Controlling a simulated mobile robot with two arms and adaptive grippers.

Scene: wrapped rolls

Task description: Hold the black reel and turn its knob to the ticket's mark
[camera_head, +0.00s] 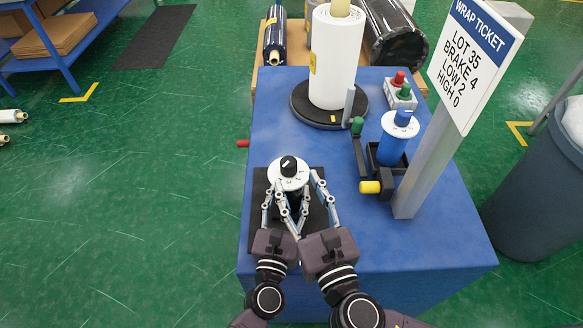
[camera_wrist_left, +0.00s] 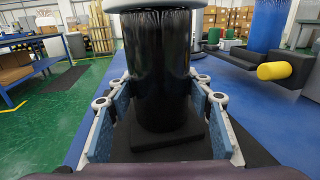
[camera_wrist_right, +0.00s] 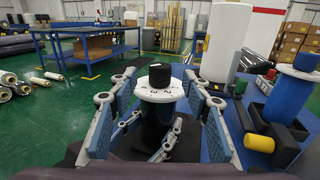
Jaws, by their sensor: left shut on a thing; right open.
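The black reel (camera_wrist_left: 155,75) stands upright on a dark pad (camera_head: 259,190) at the table's near left. My left gripper (camera_head: 282,203) is shut on the reel's body, below the dial. My right gripper (camera_head: 312,193) is open beside the reel's right side, and the reel and knob show ahead between its fingers in the right wrist view (camera_wrist_right: 160,77). The ticket (camera_head: 469,60) reads LOT 35, BRAKE 4, LOW 2, HIGH 0.
A blue reel (camera_head: 391,150) with its own dial and knob stands right of the black one, by a yellow-ended handle (camera_head: 370,187). The ticket's grey post (camera_head: 425,175) is at the right. A large white roll (camera_head: 336,60) stands behind.

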